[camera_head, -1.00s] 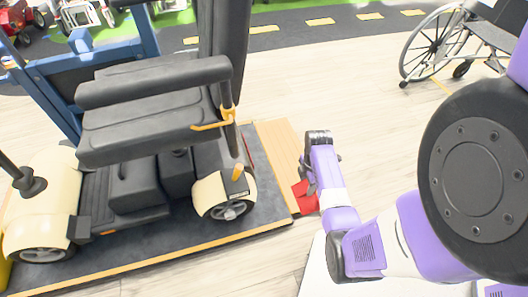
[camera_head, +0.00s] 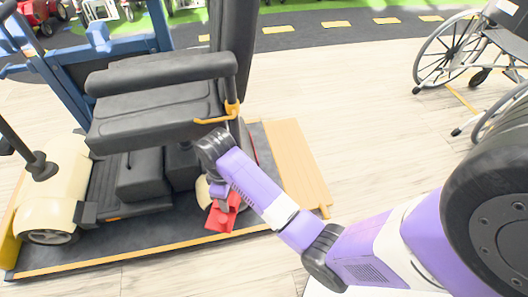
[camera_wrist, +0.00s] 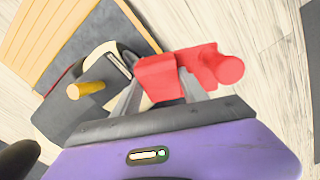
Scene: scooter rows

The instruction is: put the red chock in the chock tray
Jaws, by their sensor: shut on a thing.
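The red chock (camera_head: 222,217) is held in my gripper (camera_head: 216,196), beside the rear wheel of the beige and black scooter (camera_head: 160,110). In the wrist view the chock (camera_wrist: 208,72) sits between the two grey fingers of my gripper (camera_wrist: 160,88), which are shut on it. My arm covers most of the rear wheel in the head view. I cannot make out a chock tray in these views.
The scooter stands on a dark platform (camera_head: 140,247) with wooden edging. A wooden ramp board (camera_head: 300,165) lies at its right side. A wheelchair (camera_head: 460,60) stands at the upper right. The pale floor between them is clear.

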